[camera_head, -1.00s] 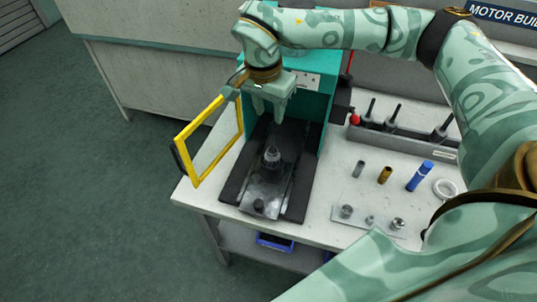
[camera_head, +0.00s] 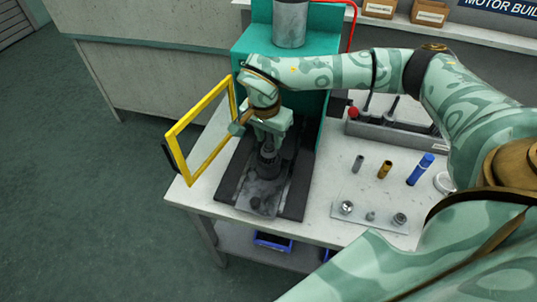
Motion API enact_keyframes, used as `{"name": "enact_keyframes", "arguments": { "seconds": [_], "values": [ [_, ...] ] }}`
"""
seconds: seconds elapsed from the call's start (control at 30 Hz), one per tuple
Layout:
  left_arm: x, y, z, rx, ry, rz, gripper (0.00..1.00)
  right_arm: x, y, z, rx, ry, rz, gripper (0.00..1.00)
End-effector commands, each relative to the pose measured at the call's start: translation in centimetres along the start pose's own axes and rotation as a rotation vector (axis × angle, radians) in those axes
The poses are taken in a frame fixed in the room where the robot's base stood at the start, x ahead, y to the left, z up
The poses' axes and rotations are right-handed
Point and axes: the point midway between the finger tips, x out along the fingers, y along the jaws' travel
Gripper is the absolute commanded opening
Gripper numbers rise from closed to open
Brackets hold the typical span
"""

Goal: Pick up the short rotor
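A dark, stepped upright piece (camera_head: 267,163) stands on the plate of the green press; it may be the short rotor, but I cannot be sure. My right gripper (camera_head: 268,141) points down at its top, with the fingers close around or just above it. The fingers and the camera angle hide whether they touch the piece. Several shafted parts stand in the grey rack (camera_head: 385,130) at the right, partly behind my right arm. My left gripper is out of view.
The green press (camera_head: 250,45) rises behind the gripper. Its yellow-framed guard door (camera_head: 205,160) stands open at the left.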

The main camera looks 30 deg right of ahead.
Motion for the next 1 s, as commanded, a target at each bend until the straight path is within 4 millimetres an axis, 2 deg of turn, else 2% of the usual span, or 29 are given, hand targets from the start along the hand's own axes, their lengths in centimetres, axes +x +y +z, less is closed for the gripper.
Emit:
{"name": "enact_keyframes", "arguments": {
  "seconds": [0.03, 0.13, 0.57, 0.87, 1.0],
  "values": [
    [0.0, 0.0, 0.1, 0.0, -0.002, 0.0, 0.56, 0.0, 0.0, 0.0, 0.0, 0.0, 0.0, 0.28],
    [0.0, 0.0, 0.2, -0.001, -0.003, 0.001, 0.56, 0.0, 0.0, 0.0, 0.0, 0.0, 0.0, 0.0],
    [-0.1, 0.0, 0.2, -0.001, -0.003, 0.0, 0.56, -0.3, -0.1, -0.1, 0.0, 0.001, -0.002, 0.0],
    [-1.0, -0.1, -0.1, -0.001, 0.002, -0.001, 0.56, -3.4, -0.1, -0.6, 0.002, 0.002, -0.005, 0.0],
    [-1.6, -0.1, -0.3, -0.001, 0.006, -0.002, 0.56, -5.2, 1.0, 0.1, 0.0, 0.002, -0.005, 0.0]
  ]
}}
